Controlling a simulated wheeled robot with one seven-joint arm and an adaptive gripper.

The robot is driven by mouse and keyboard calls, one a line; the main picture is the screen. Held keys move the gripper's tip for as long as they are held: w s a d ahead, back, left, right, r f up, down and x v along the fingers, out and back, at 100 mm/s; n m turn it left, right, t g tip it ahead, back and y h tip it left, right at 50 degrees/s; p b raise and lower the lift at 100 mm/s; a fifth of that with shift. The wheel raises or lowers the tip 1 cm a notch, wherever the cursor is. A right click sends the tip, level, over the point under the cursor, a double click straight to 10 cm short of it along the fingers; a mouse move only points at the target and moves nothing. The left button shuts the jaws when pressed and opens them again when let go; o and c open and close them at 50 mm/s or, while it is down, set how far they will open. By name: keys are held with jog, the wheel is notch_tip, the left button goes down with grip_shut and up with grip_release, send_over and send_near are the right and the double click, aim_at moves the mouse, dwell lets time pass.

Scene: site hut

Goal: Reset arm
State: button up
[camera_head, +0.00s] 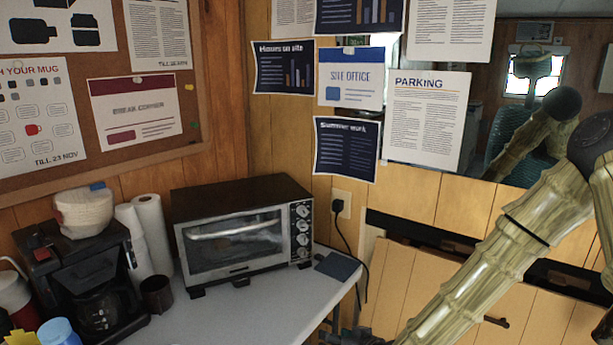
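My arm shows at the right as pale, bamboo-like links with dark joints.
A white table (215,315) bears a toaster oven (232,250), a black coffee maker (85,285), paper towel rolls (152,235), a dark mug (157,295) and a dark flat pad (338,266). Wooden panels (400,290) stand behind my arm.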

jog(key=s+d+f+m+g+h+p, duration=0.1)
jog(key=s+d+f+g+h+p, duration=0.15)
jog(key=s+f, duration=0.6)
jog(key=s+d+f+g+h+p, duration=0.1)
jog(key=s+d+f+g, duration=0.25)
jog(key=s+f, duration=0.55)
jog(key=s+d+f+g+h, duration=0.1)
jog(key=s+d, duration=0.3)
jog(key=s, duration=0.5)
jog(key=s+d+f+m+g+h+p, duration=0.1)
jog(key=s+d+f+g, duration=0.1)
jog(key=s+d, duration=0.3)
jog(key=s+f, duration=0.1)
jog(key=s, duration=0.3)
jog(key=shift+s+d+m+g, duration=0.15)
jog(key=shift+s+m+g, duration=0.15)
jog(key=shift+s, duration=0.05)
jog(key=shift+h, duration=0.25)
